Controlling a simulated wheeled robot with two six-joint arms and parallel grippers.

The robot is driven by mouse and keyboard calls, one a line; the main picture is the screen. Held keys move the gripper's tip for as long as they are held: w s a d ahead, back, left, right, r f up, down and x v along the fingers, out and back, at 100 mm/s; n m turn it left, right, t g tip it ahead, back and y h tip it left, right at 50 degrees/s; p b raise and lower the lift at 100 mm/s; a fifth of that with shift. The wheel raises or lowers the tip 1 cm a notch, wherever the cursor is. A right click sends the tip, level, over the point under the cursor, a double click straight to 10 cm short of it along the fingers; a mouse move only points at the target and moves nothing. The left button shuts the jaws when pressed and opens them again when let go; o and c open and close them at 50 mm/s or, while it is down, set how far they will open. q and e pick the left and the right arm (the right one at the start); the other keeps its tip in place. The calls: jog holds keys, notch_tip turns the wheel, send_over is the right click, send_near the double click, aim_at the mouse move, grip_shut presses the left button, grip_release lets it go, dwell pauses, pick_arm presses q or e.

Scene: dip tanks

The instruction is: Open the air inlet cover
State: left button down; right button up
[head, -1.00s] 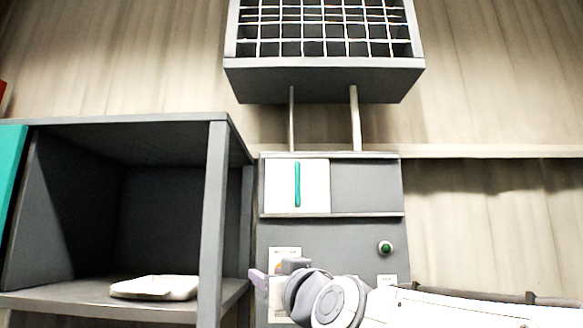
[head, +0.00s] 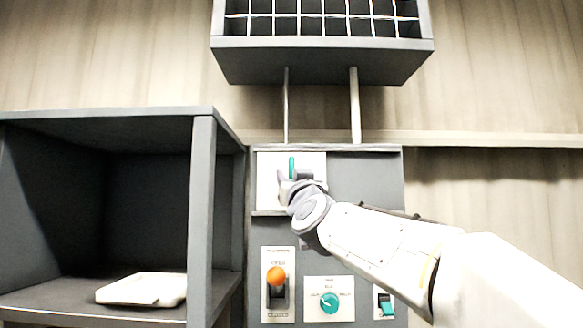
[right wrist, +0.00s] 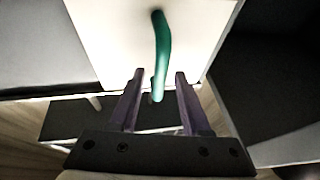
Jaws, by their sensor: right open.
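The air inlet cover (head: 316,165) appears to be a white panel with an upright green bar handle (head: 291,166). It sits at the left of a framed slot on the grey cabinet. My right gripper (head: 293,178) is in front of the cover and hides the handle's lower part in the head view. In the right wrist view the cover (right wrist: 107,35) and handle (right wrist: 162,45) show ahead. There my right gripper (right wrist: 160,75) is open, with the handle's lower end between its two fingers. I cannot tell whether they touch it. My left gripper is not in view.
The slot's right half is a bare grey panel (head: 365,180). Below are an orange-knobbed lever (head: 276,277), a teal dial (head: 330,302) and a teal switch (head: 386,304). An open grey cubby (head: 204,220) holding a white tray (head: 140,290) stands left.

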jog(key=shift+w+r, duration=0.1)
jog(key=shift+w, duration=0.15)
grip_shut()
dwell(1.4)
